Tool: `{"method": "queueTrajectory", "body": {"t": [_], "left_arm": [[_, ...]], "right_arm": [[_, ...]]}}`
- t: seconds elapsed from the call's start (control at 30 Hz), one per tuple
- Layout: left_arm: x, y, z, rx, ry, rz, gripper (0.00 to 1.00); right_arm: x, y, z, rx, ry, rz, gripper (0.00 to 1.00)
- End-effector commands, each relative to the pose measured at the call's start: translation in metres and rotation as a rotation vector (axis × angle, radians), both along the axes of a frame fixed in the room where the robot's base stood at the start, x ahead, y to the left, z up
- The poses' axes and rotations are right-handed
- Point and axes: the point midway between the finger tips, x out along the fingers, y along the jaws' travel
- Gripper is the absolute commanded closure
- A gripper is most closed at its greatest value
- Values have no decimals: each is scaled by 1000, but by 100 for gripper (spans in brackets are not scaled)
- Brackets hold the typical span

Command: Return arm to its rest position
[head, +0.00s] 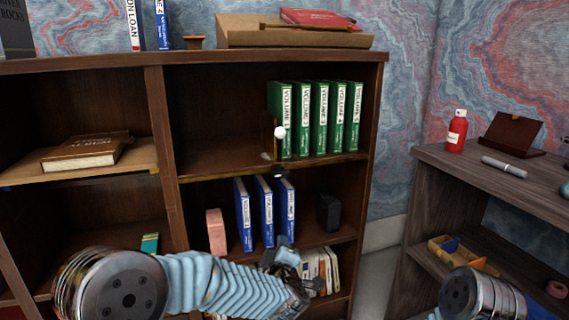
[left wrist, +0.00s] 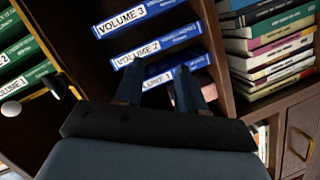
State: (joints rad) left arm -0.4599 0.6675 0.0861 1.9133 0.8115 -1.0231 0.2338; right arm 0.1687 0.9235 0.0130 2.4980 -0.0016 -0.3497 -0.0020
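My left arm (head: 215,283) reaches in from the lower left across the front of the bookcase. My left gripper (head: 284,245) is in front of the lower shelf, just below and in front of the blue volumes (head: 265,212). In the left wrist view, the two fingers of my left gripper (left wrist: 158,80) are apart, with nothing visibly held between them. The blue volumes (left wrist: 155,45) show beyond the fingertips. Whether the fingers touch anything is unclear. My right arm (head: 480,295) shows only in part at the lower right; its gripper is out of view.
The wooden bookcase (head: 155,130) holds several green volumes (head: 319,118) above the blue ones. A pink block (head: 215,230), a black object (head: 328,212) and upright books (head: 326,268) are close to the left gripper. A side desk (head: 435,160) with a red bottle (head: 457,132) stands at right.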

Motion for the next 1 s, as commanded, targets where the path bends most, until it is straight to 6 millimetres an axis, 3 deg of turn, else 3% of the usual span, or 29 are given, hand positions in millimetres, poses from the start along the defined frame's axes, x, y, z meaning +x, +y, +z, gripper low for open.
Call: {"method": "queueTrajectory", "body": {"t": [0.03, 0.1, 0.17, 0.2, 0.3, 0.4, 0.5, 0.63, 0.77, 1.0], "left_arm": [[-4, 17, -38, 85, 104, -61, 61], [-21, 35, -96, 182, 244, -166, 61], [-44, 50, -141, 246, 364, -259, 61], [-64, 59, -169, 280, 446, -324, 61], [-127, 81, -228, 331, 647, -489, 61], [-196, 95, -265, 343, 821, -654, 61], [-258, 103, -284, 328, 948, -796, 61], [-310, 107, -292, 301, 1044, -917, 61], [-329, 108, -294, 290, 1075, -966, 61], [-330, 108, -294, 289, 1076, -969, 61]], "right_arm": [[0, 1, 17, 0, 0, 1, 57], [-1, 1, 26, 1, 0, 2, 57], [-1, 2, 34, 1, 0, 3, 57], [-1, 2, 39, 1, -1, 4, 57], [-2, 3, 51, 1, 0, 5, 57], [-2, 3, 61, 2, 0, 8, 57], [-2, 4, 69, 2, 0, 8, 57], [-3, 4, 73, 2, 0, 9, 57], [-3, 5, 74, 2, -1, 10, 57], [-2, 5, 73, 2, -2, 9, 57]]}}
